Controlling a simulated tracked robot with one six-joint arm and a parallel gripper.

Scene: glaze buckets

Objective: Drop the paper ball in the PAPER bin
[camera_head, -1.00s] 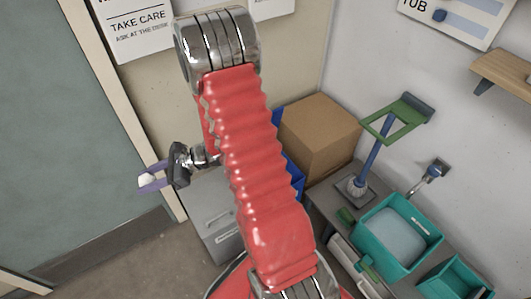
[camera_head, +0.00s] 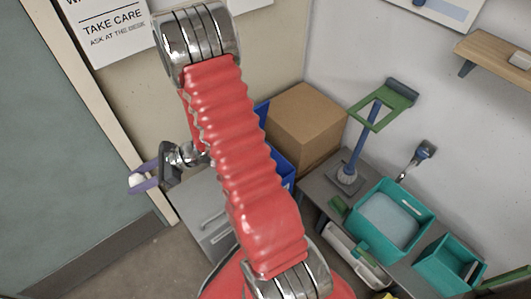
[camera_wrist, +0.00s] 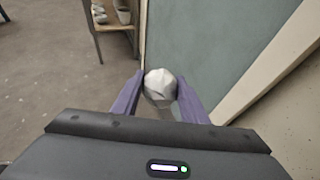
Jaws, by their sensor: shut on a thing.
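The white crumpled paper ball (camera_wrist: 161,85) is held between the two purple fingers of my gripper (camera_wrist: 160,92) in the wrist view. In the head view the paper ball (camera_head: 137,180) shows small and white at the tips of my gripper (camera_head: 140,180), at the left, in front of the door. My gripper is shut on the ball and holds it in the air. No bin label can be read. A blue container (camera_head: 283,166) is partly hidden behind my arm, and I cannot tell whether it is the PAPER bin.
A cardboard box (camera_head: 306,125) stands right of my arm. A grey cabinet (camera_head: 205,213) is below my gripper. A wooden shelf (camera_head: 500,52) is on the right wall. Floor left of the cabinet is clear.

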